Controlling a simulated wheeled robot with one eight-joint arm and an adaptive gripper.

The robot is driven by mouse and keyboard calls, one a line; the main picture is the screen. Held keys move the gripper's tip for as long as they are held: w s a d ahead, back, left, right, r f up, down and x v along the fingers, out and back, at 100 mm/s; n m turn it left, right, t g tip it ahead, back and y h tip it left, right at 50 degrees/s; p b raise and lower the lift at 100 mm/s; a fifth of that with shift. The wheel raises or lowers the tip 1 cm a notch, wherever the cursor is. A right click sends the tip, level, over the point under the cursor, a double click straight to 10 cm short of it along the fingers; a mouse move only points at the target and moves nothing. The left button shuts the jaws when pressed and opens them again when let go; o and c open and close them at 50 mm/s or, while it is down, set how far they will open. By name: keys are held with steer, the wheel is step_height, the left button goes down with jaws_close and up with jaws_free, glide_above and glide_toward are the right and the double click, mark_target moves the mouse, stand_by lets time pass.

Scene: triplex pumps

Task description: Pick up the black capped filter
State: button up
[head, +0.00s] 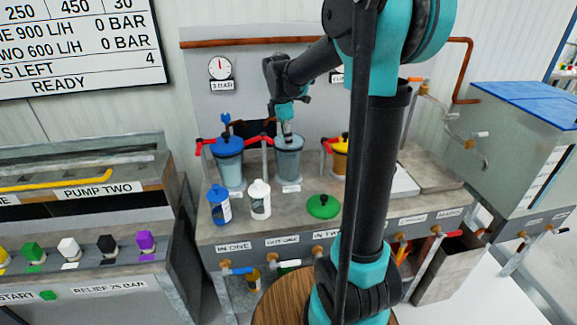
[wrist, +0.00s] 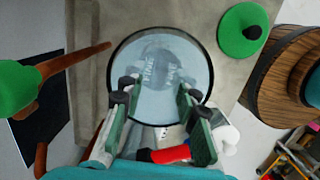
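My gripper (head: 287,130) points down over the mouth of a middle clear canister (head: 289,163) on the bench. In the wrist view my gripper (wrist: 154,95) is open, its two green-padded fingers apart over the canister (wrist: 142,48), which has a round black rim. Pale lettering that looks like "FINE" shows inside the canister. A black cap does not show clearly in either view, so I cannot tell the filter from the canister's contents. I cannot tell whether the fingertips touch anything.
A blue-lidded canister (head: 228,160) stands left and a yellow-topped one (head: 341,155) right. Blue (head: 219,205) and white (head: 260,199) bottles and a green lid (head: 323,206) are in front. A red handle (wrist: 170,154) lies close below the fingers. A wooden round top (wrist: 283,65) is at right.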

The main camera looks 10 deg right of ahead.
jaws_close()
steer(key=shift+r, duration=0.15)
